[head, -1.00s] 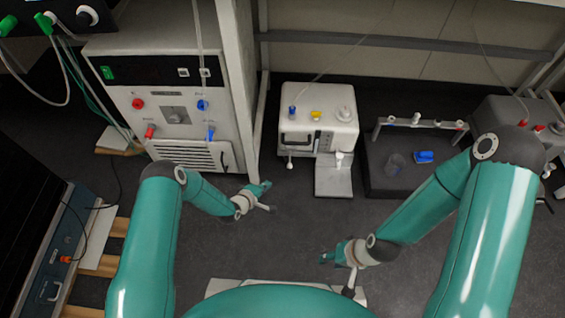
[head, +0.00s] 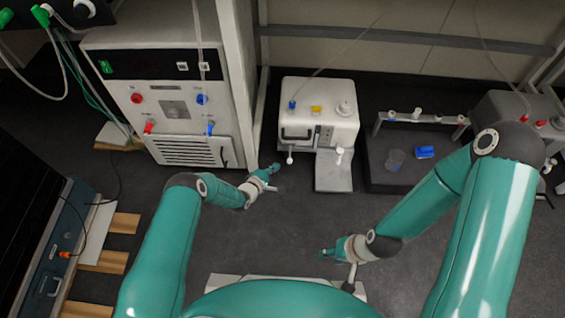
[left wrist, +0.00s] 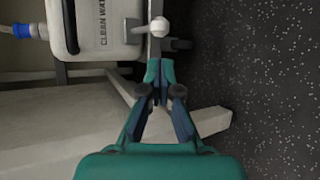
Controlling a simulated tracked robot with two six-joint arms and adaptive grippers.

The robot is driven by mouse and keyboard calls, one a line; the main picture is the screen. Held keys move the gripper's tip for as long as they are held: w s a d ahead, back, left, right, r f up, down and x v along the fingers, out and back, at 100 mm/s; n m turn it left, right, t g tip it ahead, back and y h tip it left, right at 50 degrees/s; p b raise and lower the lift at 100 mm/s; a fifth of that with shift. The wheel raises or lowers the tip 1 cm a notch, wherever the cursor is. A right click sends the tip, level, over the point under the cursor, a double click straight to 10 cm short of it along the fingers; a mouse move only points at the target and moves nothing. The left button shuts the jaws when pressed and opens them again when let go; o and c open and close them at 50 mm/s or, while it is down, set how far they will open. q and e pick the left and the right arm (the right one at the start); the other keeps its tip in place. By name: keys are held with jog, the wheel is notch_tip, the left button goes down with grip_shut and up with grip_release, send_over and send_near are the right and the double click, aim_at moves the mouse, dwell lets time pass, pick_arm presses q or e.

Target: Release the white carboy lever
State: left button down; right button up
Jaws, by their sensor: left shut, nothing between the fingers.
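The white carboy (head: 325,110) stands on the floor ahead, with blue and yellow fittings on top. Its white lever (head: 290,156) hangs at the front left corner. In the left wrist view the lever's rounded white end (left wrist: 159,27) is just beyond the fingertips, beside the carboy's wall marked CLEAN WATER (left wrist: 105,12). My left gripper (head: 276,168) is shut and empty, a little left of and nearer than the lever; its closed fingers also show in the left wrist view (left wrist: 160,70). A gap separates them from the lever. My right gripper (head: 324,253) is low in front; its fingers are too small to read.
A white plate (head: 334,174) with a small tap lies before the carboy. A dark tray (head: 385,184) to the right holds a blue item (head: 424,152) and a clear vessel (head: 395,160). A large white cabinet (head: 180,105) stands left. The floor between my arms is clear.

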aim_at(290, 154)
pick_arm(q)
jog(key=b+x, duration=0.3)
jog(key=x, duration=0.3)
jog(key=shift+w, duration=0.2)
pick_arm(e)
notch_tip(290, 154, down, 4)
jog(key=shift+f, duration=0.1)
pick_arm(q)
jog(key=shift+f, duration=0.1)
